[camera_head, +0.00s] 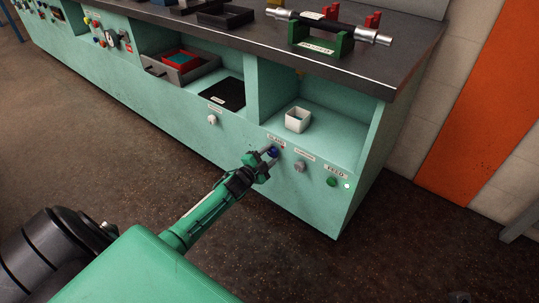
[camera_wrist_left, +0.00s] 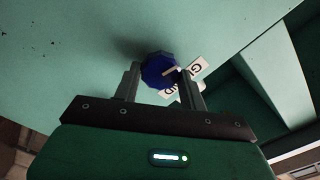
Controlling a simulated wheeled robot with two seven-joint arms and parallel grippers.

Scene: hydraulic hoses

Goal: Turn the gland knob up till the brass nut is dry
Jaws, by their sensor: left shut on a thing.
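The blue gland knob (camera_head: 274,151) is on the front panel of the green bench, under a label that reads as gland. In the left wrist view the knob (camera_wrist_left: 159,70) is faceted, with a pale pointer mark, and its label (camera_wrist_left: 194,70) is partly covered. My left gripper (camera_head: 267,157) is shut on the knob, one finger on each side. A dark hose with silver end fittings (camera_head: 330,26) lies in a green cradle (camera_head: 318,42) on the bench top. I cannot make out a brass nut or any wetness. My right gripper is not in view.
Right of the gland knob are a grey knob (camera_head: 299,166), a green feed button (camera_head: 331,181) and a small lit lamp (camera_head: 347,186). A pale knob (camera_head: 211,119) is further left. The floor before the bench is clear.

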